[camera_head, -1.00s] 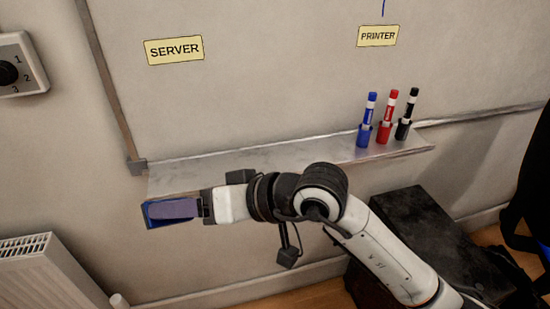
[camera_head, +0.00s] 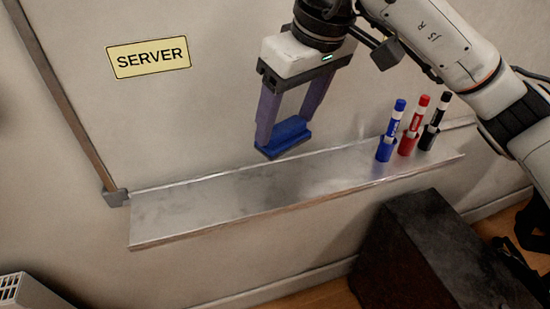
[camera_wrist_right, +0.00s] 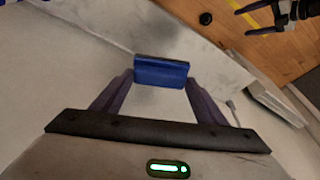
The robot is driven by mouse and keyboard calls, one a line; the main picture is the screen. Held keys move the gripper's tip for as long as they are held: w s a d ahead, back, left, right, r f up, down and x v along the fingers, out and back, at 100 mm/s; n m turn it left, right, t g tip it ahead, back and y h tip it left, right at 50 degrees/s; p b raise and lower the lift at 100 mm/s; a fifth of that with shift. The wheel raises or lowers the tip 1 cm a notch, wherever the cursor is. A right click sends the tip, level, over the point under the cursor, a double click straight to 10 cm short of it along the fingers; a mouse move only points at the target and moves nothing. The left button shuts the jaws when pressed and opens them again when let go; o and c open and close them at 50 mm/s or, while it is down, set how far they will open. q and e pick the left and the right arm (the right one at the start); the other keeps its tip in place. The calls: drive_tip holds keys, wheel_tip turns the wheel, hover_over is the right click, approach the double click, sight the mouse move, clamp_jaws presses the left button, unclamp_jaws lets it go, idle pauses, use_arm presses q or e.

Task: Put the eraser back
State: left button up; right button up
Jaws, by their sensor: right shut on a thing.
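The blue eraser (camera_head: 284,137) with a dark underside is held between the purple fingers of my right gripper (camera_head: 284,128). The gripper points down and is shut on the eraser, which looks to be just above the metal tray (camera_head: 190,207) under the whiteboard. I cannot tell for certain whether it touches the tray. In the right wrist view the eraser (camera_wrist_right: 161,71) sits across the fingertips of the right gripper (camera_wrist_right: 160,80).
The tray's left and middle are bare. A SERVER label (camera_head: 149,57) is on the board. A dark box (camera_head: 430,255) stands below.

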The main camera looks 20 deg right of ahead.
sight(290, 141)
drive_tip(key=f, duration=0.5)
drive_tip(key=shift+s+f, duration=0.25)
wheel_tip(290, 141, down, 4)
drive_tip(key=shift+r, duration=0.1)
drive_tip(key=shift+f, duration=0.2)
drive_tip(key=o, duration=0.9)
drive_tip(key=shift+w, duration=0.1)
use_arm(q)
drive_tip(key=shift+s+f, duration=0.2)
drive_tip(key=shift+s, duration=0.35)
use_arm(e)
drive_tip(key=shift+r, duration=0.1)
use_arm(q)
drive_tip(key=shift+s+f, duration=0.1)
drive_tip(key=shift+s, duration=0.15)
use_arm(e)
drive_tip(key=v, duration=1.2)
